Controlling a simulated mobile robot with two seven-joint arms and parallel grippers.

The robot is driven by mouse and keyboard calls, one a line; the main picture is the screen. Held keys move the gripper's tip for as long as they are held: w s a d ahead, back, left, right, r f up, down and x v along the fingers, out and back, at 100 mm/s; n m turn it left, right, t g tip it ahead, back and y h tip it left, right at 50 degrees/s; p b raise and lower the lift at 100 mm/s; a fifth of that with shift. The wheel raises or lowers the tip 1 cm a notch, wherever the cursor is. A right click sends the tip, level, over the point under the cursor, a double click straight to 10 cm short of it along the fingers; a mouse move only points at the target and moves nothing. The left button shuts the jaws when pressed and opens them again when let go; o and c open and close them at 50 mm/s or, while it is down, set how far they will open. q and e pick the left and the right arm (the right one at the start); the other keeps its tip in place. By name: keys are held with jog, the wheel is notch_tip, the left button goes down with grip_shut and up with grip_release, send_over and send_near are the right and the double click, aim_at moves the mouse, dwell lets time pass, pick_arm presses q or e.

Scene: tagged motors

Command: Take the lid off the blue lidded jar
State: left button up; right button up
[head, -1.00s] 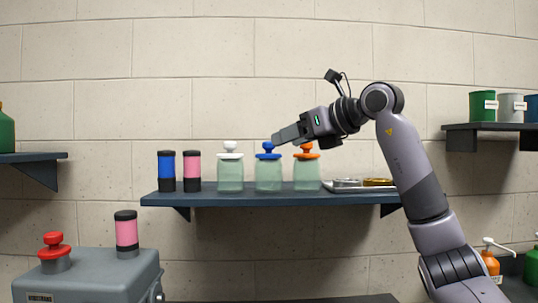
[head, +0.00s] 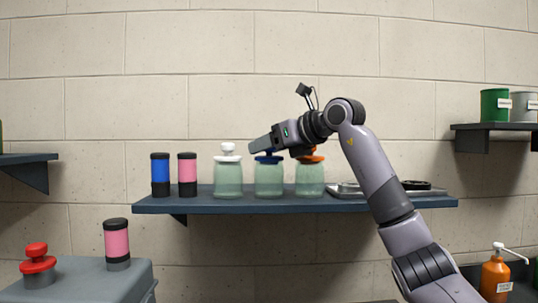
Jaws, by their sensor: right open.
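The blue lidded jar (head: 268,180) stands upright on the wall shelf (head: 300,205), between a white-lidded jar (head: 228,179) and an orange-lidded jar (head: 309,180). Its body is pale green glass. The rim of its blue lid (head: 268,160) shows on top of the jar; the knob is hidden behind my right gripper. My right gripper (head: 258,146) reaches in from the right at the height of the knob, its open fingers pointing left. I cannot tell whether the fingers are around the knob or in front of it. My left gripper is not in view.
A blue canister (head: 160,170) and a pink canister (head: 187,170) stand left on the shelf. A metal tray (head: 345,190) lies right, partly behind my arm. The orange-lidded jar's knob is partly hidden by my gripper. The wall space above is free.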

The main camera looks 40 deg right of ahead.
jog(key=c, duration=1)
